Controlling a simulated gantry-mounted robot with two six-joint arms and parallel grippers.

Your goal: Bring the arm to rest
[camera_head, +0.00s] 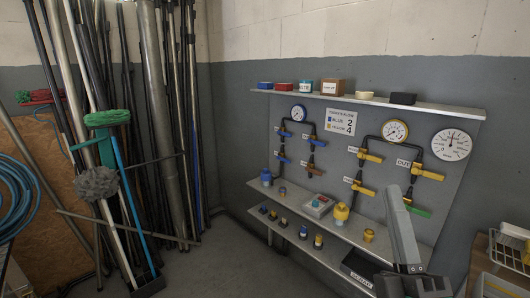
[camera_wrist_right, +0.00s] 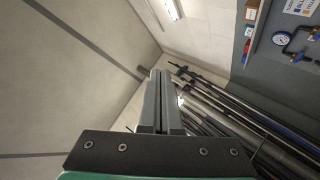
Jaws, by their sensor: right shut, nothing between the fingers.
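My right gripper (camera_head: 394,194) stands at the lower right of the head view, in front of the hose panel and its shelves. Its grey fingers point up and are shut together with nothing between them. It also shows in the right wrist view (camera_wrist_right: 160,76), where the two fingers lie side by side beyond the dark bracket. The fingers appear clear of the panel. The gripper hides part of the lower shelf and the panel behind it. My left gripper is in neither view.
The grey panel (camera_head: 340,112) carries gauges and blue and yellow valves. Its lower shelf (camera_head: 330,230) holds fittings, and a dark bin (camera_head: 360,268) stands by my gripper. A wire rack (camera_head: 510,250) is at the right. Poles and brooms (camera_head: 180,120) lean at the left.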

